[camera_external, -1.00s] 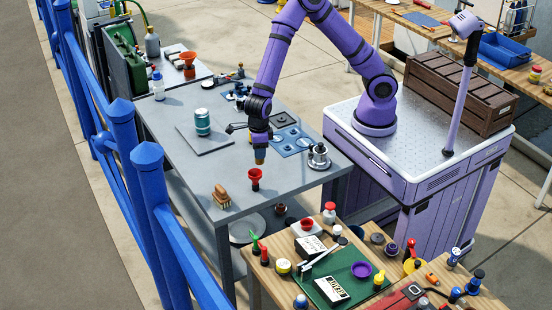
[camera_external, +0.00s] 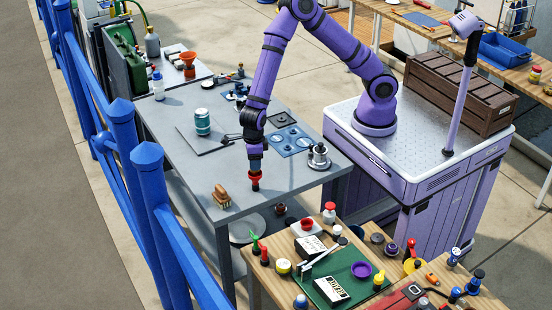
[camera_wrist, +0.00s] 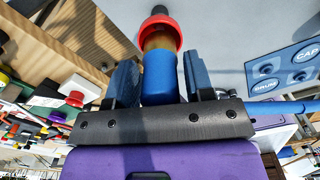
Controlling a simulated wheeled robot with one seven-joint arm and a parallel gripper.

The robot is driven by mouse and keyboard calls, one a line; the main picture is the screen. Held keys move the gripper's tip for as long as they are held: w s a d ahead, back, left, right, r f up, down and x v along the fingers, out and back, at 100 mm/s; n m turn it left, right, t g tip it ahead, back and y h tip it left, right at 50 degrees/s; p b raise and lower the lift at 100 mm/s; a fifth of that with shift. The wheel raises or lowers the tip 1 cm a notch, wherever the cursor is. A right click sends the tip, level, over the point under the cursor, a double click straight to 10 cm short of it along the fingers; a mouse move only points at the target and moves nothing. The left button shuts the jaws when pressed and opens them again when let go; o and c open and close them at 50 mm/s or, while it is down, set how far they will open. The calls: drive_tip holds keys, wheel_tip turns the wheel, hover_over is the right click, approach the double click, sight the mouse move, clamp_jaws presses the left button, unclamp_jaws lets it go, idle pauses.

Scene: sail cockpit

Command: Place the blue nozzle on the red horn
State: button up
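The blue nozzle (camera_wrist: 160,80) shows in the wrist view between the two fingers of my gripper (camera_wrist: 161,70), which is shut on it. Its brass-coloured end points into the red horn (camera_wrist: 175,33), whose red rim surrounds that end; how deep it sits is hidden. In the external view the red horn (camera_external: 255,176) stands upright near the front edge of the grey table, and my gripper (camera_external: 255,160) is directly above it, pointing down. The nozzle is mostly hidden there by the gripper and horn.
A wooden brush (camera_external: 221,196) lies left of the horn. A teal can (camera_external: 202,122) stands on a dark mat behind. A blue labelled panel (camera_external: 290,141) and a metal fitting (camera_external: 318,156) are to the right.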

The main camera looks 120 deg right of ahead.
drive_tip(key=shift+o, duration=0.8)
